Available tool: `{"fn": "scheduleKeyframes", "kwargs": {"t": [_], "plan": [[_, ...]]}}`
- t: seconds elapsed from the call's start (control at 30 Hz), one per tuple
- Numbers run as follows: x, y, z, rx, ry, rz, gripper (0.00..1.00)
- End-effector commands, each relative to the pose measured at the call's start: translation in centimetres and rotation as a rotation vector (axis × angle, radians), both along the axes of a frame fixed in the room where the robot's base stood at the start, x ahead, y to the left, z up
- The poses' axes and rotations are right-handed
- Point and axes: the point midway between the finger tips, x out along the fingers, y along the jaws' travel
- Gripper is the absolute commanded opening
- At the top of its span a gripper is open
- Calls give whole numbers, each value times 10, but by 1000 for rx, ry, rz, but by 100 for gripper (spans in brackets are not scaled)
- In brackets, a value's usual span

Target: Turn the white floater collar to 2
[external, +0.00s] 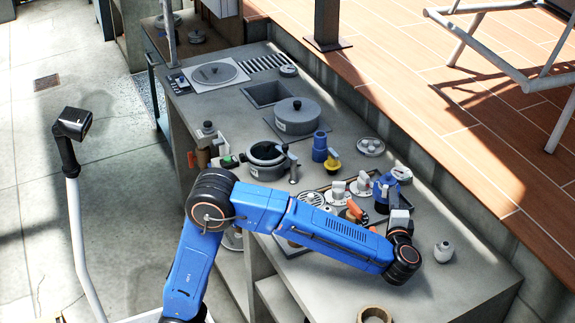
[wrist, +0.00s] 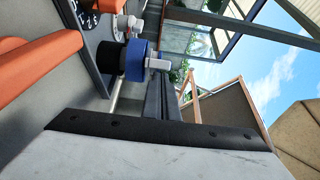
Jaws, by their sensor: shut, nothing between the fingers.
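I cannot tell for sure which thing is the white floater. A pale round piece with dark marks on its side (external: 401,175) stands just behind a blue fitting (external: 385,188); it may be the floater. A small white bottle-shaped piece (external: 443,252) stands alone to the right. My gripper (external: 393,205) is near the blue fitting, partly hidden by my wrist in the external view. In the wrist view my dark fingers (wrist: 160,85) are shut and empty. A blue and black cylinder (wrist: 126,60) shows beside their tips; contact cannot be judged.
White-handled valves (external: 338,190) and orange handles (external: 352,211) crowd the counter left of my gripper. A grey lidded pot (external: 297,116), a black-rimmed pot (external: 266,157) and a blue bottle (external: 320,146) stand farther back. A tan ring (external: 374,314) lies at the front. The right counter is mostly clear.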

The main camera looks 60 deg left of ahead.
Motion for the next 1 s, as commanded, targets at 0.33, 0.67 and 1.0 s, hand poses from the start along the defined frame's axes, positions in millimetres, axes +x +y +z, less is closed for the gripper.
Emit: {"fn": "scheduleKeyframes", "kwargs": {"t": [0.33,0.67,1.0], "plan": [[-6,5,1,-1,-1,-44,0],[-20,15,0,1,1,-111,0],[-20,16,0,0,0,-110,0]]}}
